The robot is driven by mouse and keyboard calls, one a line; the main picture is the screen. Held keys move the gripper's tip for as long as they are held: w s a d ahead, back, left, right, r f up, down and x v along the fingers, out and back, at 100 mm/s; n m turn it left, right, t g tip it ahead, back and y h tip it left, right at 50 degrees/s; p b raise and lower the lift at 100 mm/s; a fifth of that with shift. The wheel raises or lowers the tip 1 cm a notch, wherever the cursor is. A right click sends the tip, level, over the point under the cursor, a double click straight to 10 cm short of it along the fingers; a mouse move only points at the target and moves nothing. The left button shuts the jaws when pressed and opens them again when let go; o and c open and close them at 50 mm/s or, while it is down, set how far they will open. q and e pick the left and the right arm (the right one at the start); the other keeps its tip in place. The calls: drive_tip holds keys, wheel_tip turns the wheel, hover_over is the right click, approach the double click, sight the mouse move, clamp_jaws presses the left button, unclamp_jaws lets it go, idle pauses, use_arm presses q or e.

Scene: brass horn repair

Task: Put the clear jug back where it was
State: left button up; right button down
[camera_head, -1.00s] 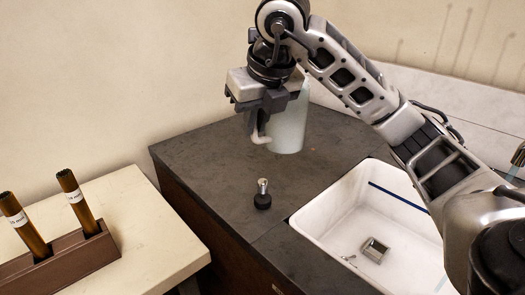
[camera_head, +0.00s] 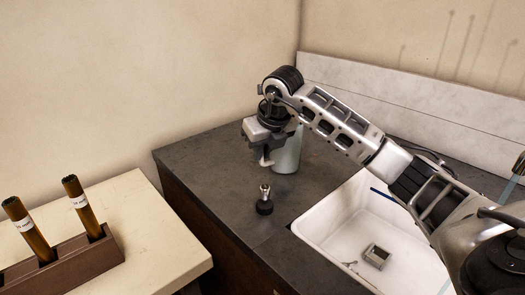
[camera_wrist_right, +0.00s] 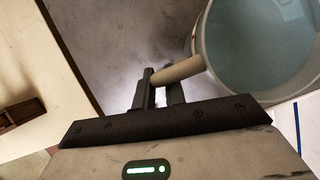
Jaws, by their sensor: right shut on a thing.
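The clear jug (camera_head: 287,152) is a pale bluish, see-through vessel over the far part of the dark counter, behind my right gripper. My right gripper (camera_head: 267,157) is shut on its handle, which also shows between the fingers in the wrist view (camera_wrist_right: 180,71). The jug (camera_wrist_right: 262,50) looks upright, and its round rim and bluish inside show at the upper right there. Its base is at or very near the counter top; I cannot tell whether it touches. My left gripper is not in view.
A small metal fitting with a black base (camera_head: 264,203) stands on the dark counter (camera_head: 205,165) in front of the jug. A white sink (camera_head: 330,222) lies to the right. A brown rack (camera_head: 72,267) with two tubes sits on the pale table at left.

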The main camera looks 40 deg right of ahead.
drive_tip(key=shift+f, duration=0.25)
drive_tip(key=c, duration=1.5)
unclamp_jaws()
drive_tip(key=shift+o, duration=0.2)
drive_tip(key=v, duration=1.2)
drive_tip(key=shift+a, duration=0.1)
